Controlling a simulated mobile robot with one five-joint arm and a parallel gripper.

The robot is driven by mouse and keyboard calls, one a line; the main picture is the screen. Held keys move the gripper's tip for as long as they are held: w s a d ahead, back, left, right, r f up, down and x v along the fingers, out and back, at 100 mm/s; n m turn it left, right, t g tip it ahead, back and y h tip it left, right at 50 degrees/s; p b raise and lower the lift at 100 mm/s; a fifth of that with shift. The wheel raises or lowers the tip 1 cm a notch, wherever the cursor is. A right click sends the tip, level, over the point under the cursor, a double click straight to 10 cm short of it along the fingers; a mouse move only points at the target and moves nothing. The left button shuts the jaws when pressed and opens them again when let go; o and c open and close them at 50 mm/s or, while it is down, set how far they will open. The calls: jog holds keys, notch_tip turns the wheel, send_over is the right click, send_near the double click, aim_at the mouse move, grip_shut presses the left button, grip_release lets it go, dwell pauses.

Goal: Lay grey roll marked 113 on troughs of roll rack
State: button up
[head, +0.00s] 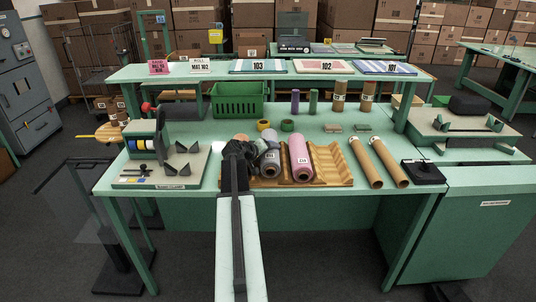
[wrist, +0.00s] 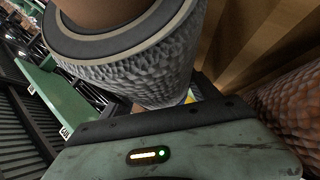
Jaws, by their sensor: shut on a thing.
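The grey roll (head: 271,163) is at the left part of the wooden roll rack (head: 338,167), left of a pink roll. Its label is too small to read in the head view. My gripper (head: 246,158) is at the roll's left side and shut on it. The wrist view shows the grey roll's textured side (wrist: 150,78) and its pale end ring close in front of the gripper body. The fingertips are hidden. I cannot tell whether the roll touches the troughs. Bare wood of the rack (wrist: 232,42) shows beside it.
The pink roll (head: 300,160) lies on the rack. A brown roll (wrist: 292,105) is close at the right in the wrist view. Bare troughs are at the rack's right, with two cardboard tubes (head: 382,162) beyond. A machine on a board (head: 160,165) stands left. A green crate (head: 237,100) is behind.

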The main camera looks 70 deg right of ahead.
jog(key=shift+f, duration=0.1)
jog(key=o, duration=1.8)
jog(key=shift+o, duration=0.2)
jog(key=p+v, duration=0.4)
jog(key=v, duration=0.3)
jog(key=shift+a+r, duration=0.25)
jog(key=shift+r, duration=0.05)
jog(key=shift+a+f, duration=0.1)
